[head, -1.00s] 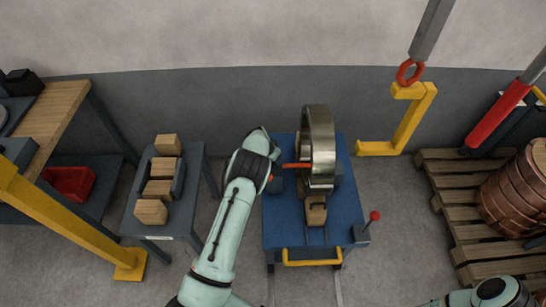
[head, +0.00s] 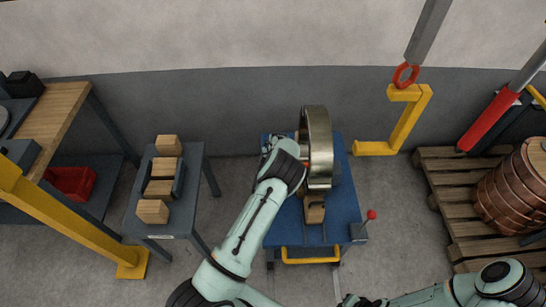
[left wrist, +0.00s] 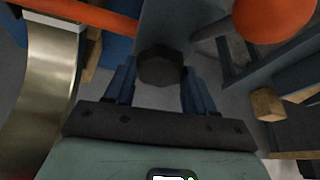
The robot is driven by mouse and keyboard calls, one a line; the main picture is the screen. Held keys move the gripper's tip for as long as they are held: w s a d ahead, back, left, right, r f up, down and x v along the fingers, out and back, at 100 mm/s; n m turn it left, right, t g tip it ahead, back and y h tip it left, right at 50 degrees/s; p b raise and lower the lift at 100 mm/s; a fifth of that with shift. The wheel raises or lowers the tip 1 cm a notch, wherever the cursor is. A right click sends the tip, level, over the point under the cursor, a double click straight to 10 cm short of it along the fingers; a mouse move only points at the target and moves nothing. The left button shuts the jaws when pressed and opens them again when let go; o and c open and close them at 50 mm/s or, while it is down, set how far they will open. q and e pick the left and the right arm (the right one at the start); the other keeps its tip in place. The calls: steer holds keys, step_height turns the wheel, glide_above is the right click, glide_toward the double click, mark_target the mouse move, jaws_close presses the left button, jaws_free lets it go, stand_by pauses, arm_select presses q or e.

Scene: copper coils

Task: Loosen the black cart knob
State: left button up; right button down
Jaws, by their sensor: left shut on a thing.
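The black knob (left wrist: 160,66) is a dark faceted piece in the left wrist view, on a grey-blue plate of the cart. My left gripper (left wrist: 159,76) has its two blue fingers on either side of the knob and is shut on it. In the head view my left wrist covers the knob and the fingers. The blue cart (head: 345,207) carries an upright steel ring (head: 318,150) and a wooden block (head: 314,210). My right arm enters at the bottom right; its gripper (head: 352,301) is partly cut off by the bottom edge, and its jaws cannot be made out.
An orange rod (left wrist: 80,13) and an orange ball (left wrist: 262,14) are close to my left gripper. A red-knobbed lever (head: 371,215) stands at the cart's right front. A side table (head: 187,214) with wooden blocks is left; a pallet (head: 440,200) with copper coils is right.

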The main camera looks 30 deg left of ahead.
arm_select(q)
steer(key=n+g, duration=0.1)
steer(key=n, duration=0.1)
steer(key=n+y, duration=0.1)
steer(key=n, duration=0.2)
steer(key=shift+w+d+n+g, duration=0.1)
steer(key=shift+w+n+g, duration=0.1)
steer(key=shift+n+g, duration=0.15)
steer(key=n+g, duration=0.1)
steer(key=n, duration=0.1)
steer(key=n+g, duration=0.1)
steer(key=n, duration=0.1)
steer(key=shift+w+n+y, duration=0.1)
steer(key=shift+n+y, duration=0.2)
steer(key=shift+n, duration=0.35)
steer(key=o, duration=1)
steer(key=shift+o, duration=0.2)
